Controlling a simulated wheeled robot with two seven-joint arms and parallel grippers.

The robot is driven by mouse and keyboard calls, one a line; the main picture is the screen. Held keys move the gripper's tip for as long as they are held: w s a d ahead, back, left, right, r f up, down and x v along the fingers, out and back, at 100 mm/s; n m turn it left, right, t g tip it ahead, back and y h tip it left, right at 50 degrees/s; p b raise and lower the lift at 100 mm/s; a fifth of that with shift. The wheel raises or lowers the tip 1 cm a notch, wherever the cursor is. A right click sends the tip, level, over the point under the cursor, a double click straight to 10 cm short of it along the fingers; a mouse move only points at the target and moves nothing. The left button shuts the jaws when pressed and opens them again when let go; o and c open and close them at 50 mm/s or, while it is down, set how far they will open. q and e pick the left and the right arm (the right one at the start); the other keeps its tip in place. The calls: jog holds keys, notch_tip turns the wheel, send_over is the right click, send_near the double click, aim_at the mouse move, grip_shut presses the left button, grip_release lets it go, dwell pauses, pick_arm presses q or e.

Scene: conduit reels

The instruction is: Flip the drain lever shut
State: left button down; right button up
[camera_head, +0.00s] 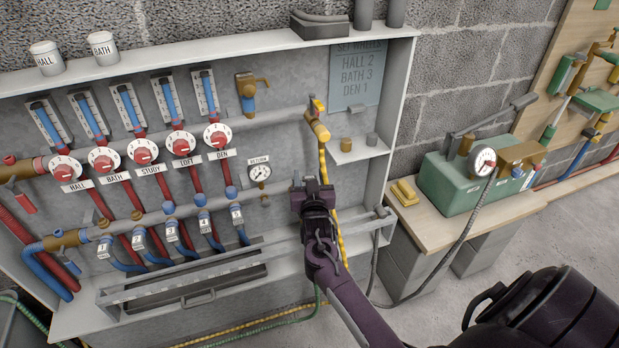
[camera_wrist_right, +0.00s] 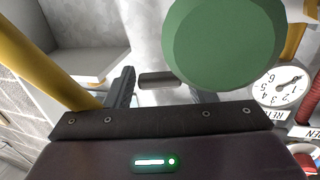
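My right gripper (camera_head: 312,183) is in front of the right end of the lower manifold pipe (camera_head: 265,198) and hides what is there. In the right wrist view, its two fingers (camera_wrist_right: 165,92) stand apart. A short grey metal stub (camera_wrist_right: 156,80) shows between them, and a large round green part (camera_wrist_right: 225,42) looms close, overlapping the right finger. I cannot tell for sure whether these belong to the drain lever. A brass valve with a small yellow lever (camera_head: 318,105) sits at the upper manifold's right end, with a yellow hose (camera_head: 323,160) hanging from it. My left gripper is not in view.
The return gauge (camera_head: 260,172) is just left of the gripper. It also shows in the right wrist view (camera_wrist_right: 281,85). A small shelf (camera_head: 360,150) stands to the right above. A workbench (camera_head: 440,225) with a green box (camera_head: 450,185) is further right. The cabinet's front rail (camera_head: 245,245) runs below.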

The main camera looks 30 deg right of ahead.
jog(key=c, duration=0.7)
jog(key=shift+d+r+y, duration=0.1)
jog(key=shift+y, duration=0.2)
jog(key=shift+c, duration=0.2)
jog(key=shift+w+d+n+t+y+p, duration=0.15)
jog(key=shift+n+t+y+p, duration=0.25)
jog(key=shift+n, duration=0.2)
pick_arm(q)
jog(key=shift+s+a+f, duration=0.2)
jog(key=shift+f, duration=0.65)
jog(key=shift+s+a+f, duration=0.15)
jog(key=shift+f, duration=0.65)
pick_arm(e)
jog(key=shift+w+n+t+y, duration=0.25)
jog(key=shift+n+y, duration=0.2)
jog(key=shift+y, duration=0.3)
jog(key=shift+w+n+t+y, duration=0.1)
jog(key=shift+n+t+y, duration=0.15)
jog(key=shift+n+y, duration=0.35)
jog(key=o, duration=1)
